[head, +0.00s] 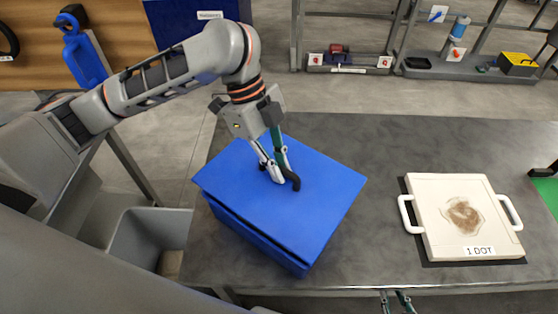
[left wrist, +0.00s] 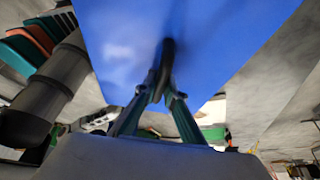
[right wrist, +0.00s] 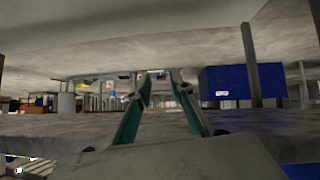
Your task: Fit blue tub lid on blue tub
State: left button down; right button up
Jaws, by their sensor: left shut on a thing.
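The blue tub lid (head: 320,190) is a flat blue panel lying over the blue tub (head: 250,238) on the grey table. A dark line shows between lid and tub along the near edge; I cannot tell whether the lid is fully seated. My left gripper (head: 280,178) reaches down to the middle of the lid and is shut on its dark handle (head: 292,183). The left wrist view shows the fingers meeting at the handle (left wrist: 165,60) against the blue lid (left wrist: 210,40). My right gripper (head: 397,298) is at the bottom edge, below the table front, open and empty (right wrist: 158,80).
A white filter plate (head: 440,190) with two handles and a "1 DOT" label lies on a dark mat to the right. A grey bin (head: 150,240) stands left of the table. Table space between tub and plate is clear. Shelving (head: 450,65) stands behind.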

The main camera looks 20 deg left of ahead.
pick_arm(q)
jog(key=shift+f, duration=1.4)
jog(key=shift+f+b, duration=0.35)
jog(key=shift+b, duration=0.35)
jog(key=shift+f+b, duration=0.5)
jog(key=shift+b, duration=0.15)
jog(key=shift+f+p, duration=0.2)
jog(key=shift+p, duration=0.25)
jog(key=shift+f, duration=0.2)
jog(key=c, duration=2)
grip_release()
jog(key=shift+c, duration=0.2)
pick_arm(e)
jog(key=shift+w+a+r, duration=0.3)
jog(key=shift+w+a, duration=0.4)
